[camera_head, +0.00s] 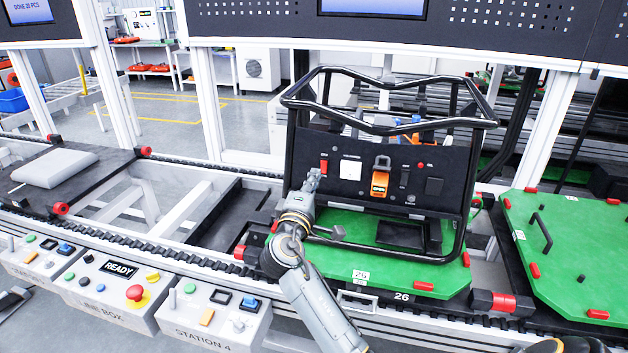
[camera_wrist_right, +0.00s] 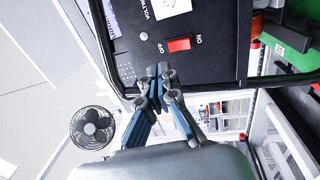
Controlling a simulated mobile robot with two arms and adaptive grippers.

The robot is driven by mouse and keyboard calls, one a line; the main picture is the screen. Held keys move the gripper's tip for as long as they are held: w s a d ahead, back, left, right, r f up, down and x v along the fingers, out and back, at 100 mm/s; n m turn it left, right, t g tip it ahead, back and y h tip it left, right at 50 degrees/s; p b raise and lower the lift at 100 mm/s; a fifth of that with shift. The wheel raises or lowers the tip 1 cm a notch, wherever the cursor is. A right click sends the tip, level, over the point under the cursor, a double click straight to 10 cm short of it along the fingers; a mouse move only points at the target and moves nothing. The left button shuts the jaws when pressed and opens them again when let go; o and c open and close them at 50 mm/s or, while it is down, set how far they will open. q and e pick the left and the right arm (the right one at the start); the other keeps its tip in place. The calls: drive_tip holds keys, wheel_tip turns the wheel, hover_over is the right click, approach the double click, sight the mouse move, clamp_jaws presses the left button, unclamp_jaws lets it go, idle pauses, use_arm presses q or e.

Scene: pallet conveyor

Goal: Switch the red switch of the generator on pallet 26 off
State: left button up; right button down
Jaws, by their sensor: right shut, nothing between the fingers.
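The generator (camera_head: 412,197) has a black panel inside a black tube frame and stands on green pallet 26 (camera_head: 450,281). Its red switch (camera_head: 323,166) is at the panel's left. The right wrist view shows the red switch (camera_wrist_right: 179,44) between the marks OFF on its left and ON on its right. I cannot tell which way it is tipped. My right gripper (camera_head: 313,180) is in front of the panel's left part, just below the switch. In the right wrist view its fingertips (camera_wrist_right: 159,76) are together, empty and apart from the switch. My left gripper is not in view.
The frame's black bars (camera_head: 290,160) run close to my right gripper. An orange part (camera_head: 380,183) and a white voltmeter (camera_head: 350,170) are on the panel. Another green pallet (camera_head: 575,250) lies to the right. Control boxes (camera_head: 120,285) line the conveyor's front at left.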

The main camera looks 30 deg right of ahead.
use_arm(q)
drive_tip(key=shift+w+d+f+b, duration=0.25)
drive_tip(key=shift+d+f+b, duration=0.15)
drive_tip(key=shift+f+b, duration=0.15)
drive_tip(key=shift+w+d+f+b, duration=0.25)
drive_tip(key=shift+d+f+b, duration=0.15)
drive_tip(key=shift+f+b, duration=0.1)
use_arm(e)
drive_tip(key=r+v, duration=0.1)
drive_tip(key=v, duration=0.6)
drive_tip(key=shift+s+a+r, duration=0.25)
drive_tip(key=shift+s, duration=0.05)
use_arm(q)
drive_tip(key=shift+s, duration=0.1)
